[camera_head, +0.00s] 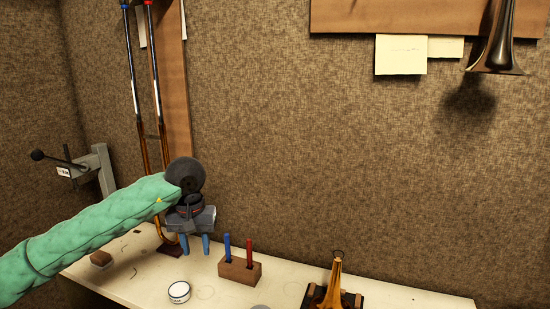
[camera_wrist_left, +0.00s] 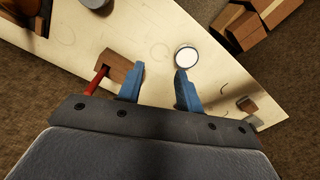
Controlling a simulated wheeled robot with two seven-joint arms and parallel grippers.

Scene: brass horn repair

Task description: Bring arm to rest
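My left arm, in a green sleeve, comes in from the left in the head view. Its gripper (camera_head: 196,244) points down above the white bench, left of the wooden pen block. In the left wrist view the two blue fingers (camera_wrist_left: 160,88) stand well apart with nothing between them, so the gripper is open and empty. My right gripper shows in neither view.
The bench (camera_head: 130,270) holds a wooden block (camera_head: 238,272) with a blue and a red stick, a round white tin (camera_head: 178,292) and a brass horn part (camera_head: 333,285) in a cradle. Slide tubes (camera_head: 160,110) stand behind the gripper. A grey press (camera_head: 100,168) is at left.

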